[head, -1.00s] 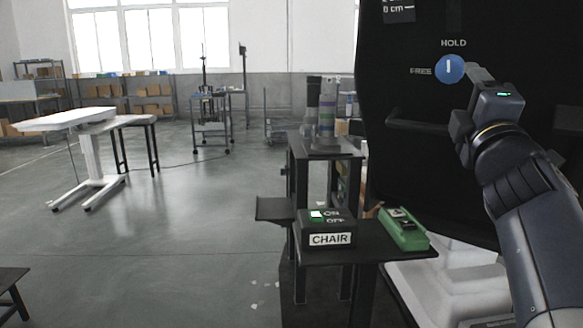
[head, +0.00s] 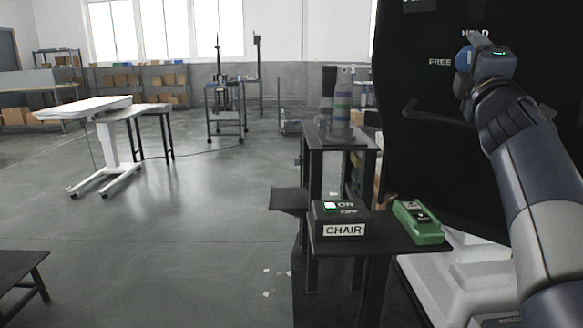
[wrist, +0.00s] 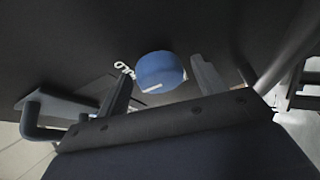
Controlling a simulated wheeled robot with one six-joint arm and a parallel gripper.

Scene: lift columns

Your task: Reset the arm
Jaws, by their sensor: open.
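My gripper (head: 474,58) is at the black panel (head: 405,75) on the right in the head view. A round blue knob (head: 462,60) on this panel is partly hidden behind the gripper. In the wrist view the blue knob (wrist: 160,70) shows between my two open fingers, with a gap on each side. A white mark is on the knob's lower edge there. The labels HOLD and FREE are on the panel; HOLD is partly covered. Whether the fingers touch the knob I cannot tell.
A low black table holds a CHAIR switch box (head: 341,219) with a lit green button and a green device (head: 418,221). A stand with cylinders (head: 338,100) is behind. A dark handle (head: 425,112) juts from the panel. The floor at left is open around a white table (head: 85,108).

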